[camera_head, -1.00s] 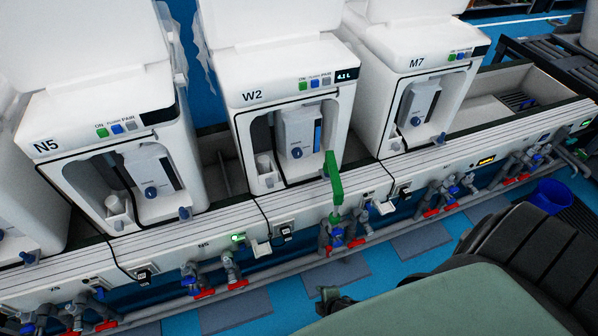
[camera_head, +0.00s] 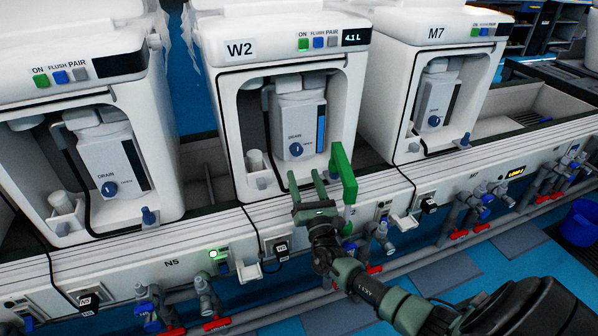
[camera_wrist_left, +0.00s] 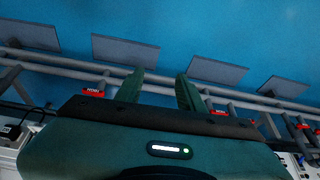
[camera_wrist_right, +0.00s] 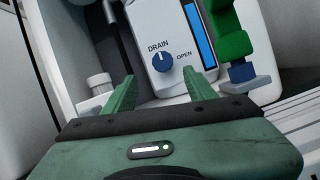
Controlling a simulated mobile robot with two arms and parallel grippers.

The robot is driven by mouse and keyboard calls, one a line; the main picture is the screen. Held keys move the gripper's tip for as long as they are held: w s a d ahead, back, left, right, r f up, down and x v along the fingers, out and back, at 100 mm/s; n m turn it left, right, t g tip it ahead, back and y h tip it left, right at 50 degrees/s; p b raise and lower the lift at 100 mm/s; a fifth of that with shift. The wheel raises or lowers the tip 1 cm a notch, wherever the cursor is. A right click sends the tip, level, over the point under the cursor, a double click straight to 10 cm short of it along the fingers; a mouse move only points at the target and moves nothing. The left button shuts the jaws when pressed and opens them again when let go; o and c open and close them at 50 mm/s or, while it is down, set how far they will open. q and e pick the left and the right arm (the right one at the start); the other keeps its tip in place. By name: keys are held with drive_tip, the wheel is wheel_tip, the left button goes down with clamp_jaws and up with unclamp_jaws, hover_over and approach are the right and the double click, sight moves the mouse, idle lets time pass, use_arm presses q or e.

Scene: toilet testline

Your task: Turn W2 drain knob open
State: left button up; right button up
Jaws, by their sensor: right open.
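The W2 drain knob (camera_head: 296,149) is a round blue knob on the white box inside the W2 unit (camera_head: 240,50). In the right wrist view the knob (camera_wrist_right: 162,63) sits below the word DRAIN, with OPEN to its right. My right gripper (camera_head: 306,180) is open and empty, in front of the W2 bay and below the knob. In the right wrist view the knob lies beyond and between its fingertips, apart from them. My left gripper (camera_wrist_left: 161,78) is open and empty, pointing at pipes and blue floor; the head view does not show it.
A green handle (camera_head: 344,178) stands just right of my right gripper, at the W2 bay's front edge. A small white cup (camera_head: 255,160) is left of the knob. Units M7 (camera_head: 440,40) and N5 flank W2. Pipes with red valve handles run below the ledge.

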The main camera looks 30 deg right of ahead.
sight(298, 153)
drive_tip(key=shift+w+d+f, duration=0.1)
drive_tip(key=shift+d+f, duration=0.05)
drive_tip(key=shift+d, duration=0.1)
drive_tip(key=shift+w+d, duration=0.15)
drive_tip(key=shift+w, duration=0.1)
drive_tip(key=x, duration=0.6)
drive_tip(key=shift+b, duration=0.4)
drive_tip(key=shift+w+d+r, duration=0.1)
drive_tip(key=shift+w+r, duration=0.3)
drive_tip(key=shift+w, duration=0.1)
use_arm(q)
drive_tip(key=w, duration=0.1)
drive_tip(key=w+d+r+t, duration=0.1)
drive_tip(key=w, duration=0.1)
drive_tip(key=w+t, duration=0.1)
drive_tip(key=shift+w+d+r+h, duration=0.3)
drive_tip(key=shift+d, duration=0.1)
use_arm(e)
drive_tip(key=shift+c, duration=0.4)
